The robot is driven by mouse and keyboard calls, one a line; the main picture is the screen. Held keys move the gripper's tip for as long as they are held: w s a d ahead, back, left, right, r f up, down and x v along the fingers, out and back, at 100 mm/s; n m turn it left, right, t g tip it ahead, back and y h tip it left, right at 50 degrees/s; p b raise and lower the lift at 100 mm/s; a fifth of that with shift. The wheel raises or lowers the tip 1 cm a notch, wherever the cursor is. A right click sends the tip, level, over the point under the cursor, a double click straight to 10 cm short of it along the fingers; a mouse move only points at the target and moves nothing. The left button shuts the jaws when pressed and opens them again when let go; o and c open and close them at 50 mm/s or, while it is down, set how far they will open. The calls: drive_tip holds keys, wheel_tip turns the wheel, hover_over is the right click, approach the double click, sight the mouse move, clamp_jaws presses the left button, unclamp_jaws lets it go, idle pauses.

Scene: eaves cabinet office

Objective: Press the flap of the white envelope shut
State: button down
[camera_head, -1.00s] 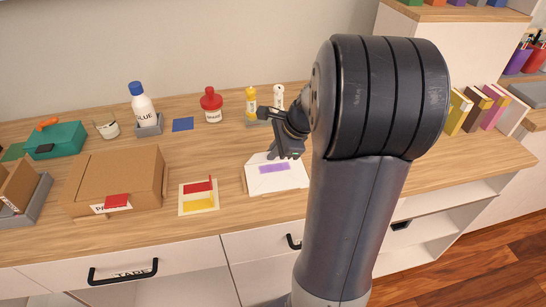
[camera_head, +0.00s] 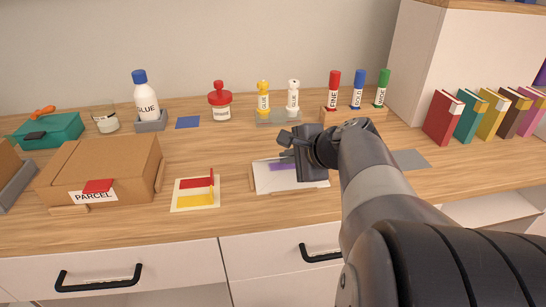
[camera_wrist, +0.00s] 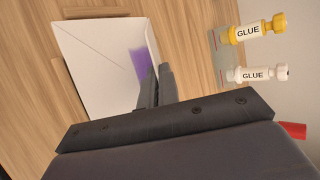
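The white envelope (camera_head: 275,183) lies on the desk, with a purple strip (camera_head: 284,165) along its far part. In the wrist view the envelope (camera_wrist: 95,65) shows a faint diagonal line, and the purple patch (camera_wrist: 141,64) sits near a narrow white strip (camera_wrist: 152,42) at its right edge, which looks like the flap. I cannot tell how far the flap is folded. My gripper (camera_wrist: 157,88) is over the envelope's right part, its dark fingers close together beside the purple patch. They look shut with nothing between them. Contact is unclear, and my gripper hides part of the envelope.
Two small glue bottles (camera_head: 263,100) stand on a tray behind the envelope. Red, blue and green tubes (camera_head: 357,90) stand in a wooden holder to the right. A card with red and yellow patches (camera_head: 195,193) and a parcel box (camera_head: 105,165) lie left. Books (camera_head: 442,118) stand far right.

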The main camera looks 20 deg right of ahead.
drive_tip(key=shift+f+b, duration=0.1)
drive_tip(key=shift+b, duration=0.4)
drive_tip(key=c, duration=2.1)
unclamp_jaws()
drive_tip(key=o, duration=0.4)
drive_tip(key=shift+s, duration=0.1)
drive_tip(key=shift+p, duration=0.45)
